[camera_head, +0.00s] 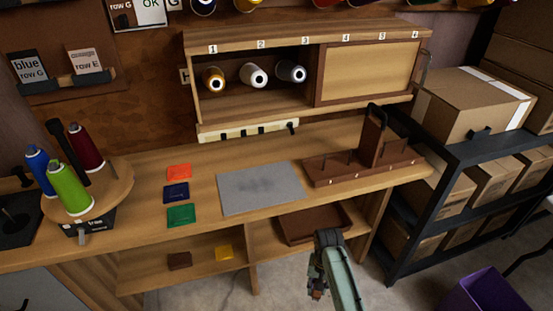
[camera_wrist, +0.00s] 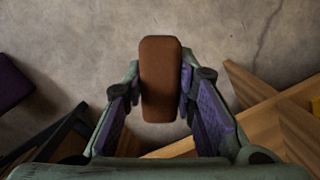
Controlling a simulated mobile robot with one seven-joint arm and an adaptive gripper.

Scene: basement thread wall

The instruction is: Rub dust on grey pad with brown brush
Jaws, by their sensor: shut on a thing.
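The grey pad (camera_head: 235,203) lies flat on the wooden workbench, with darker dust (camera_head: 260,184) smudged over its middle. My gripper (camera_wrist: 160,95) is shut on the brown brush (camera_wrist: 160,60), an oblong block with rounded corners, seen between both purple-padded fingers in the wrist view. The brush's underside cannot be made out. In the head view my arm's end (camera_head: 318,288) is in front of the bench, to the lower right of the pad and apart from it. The brush is mostly hidden there.
Red, blue and green squares (camera_head: 181,215) lie left of the pad. A brown pegged stand (camera_head: 350,172) is to its right. A spool turntable (camera_head: 118,190) stands farther left, a thread cabinet (camera_head: 300,40) behind. Below are a shelf tray (camera_head: 290,238) and, at right, a purple bin (camera_head: 490,292).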

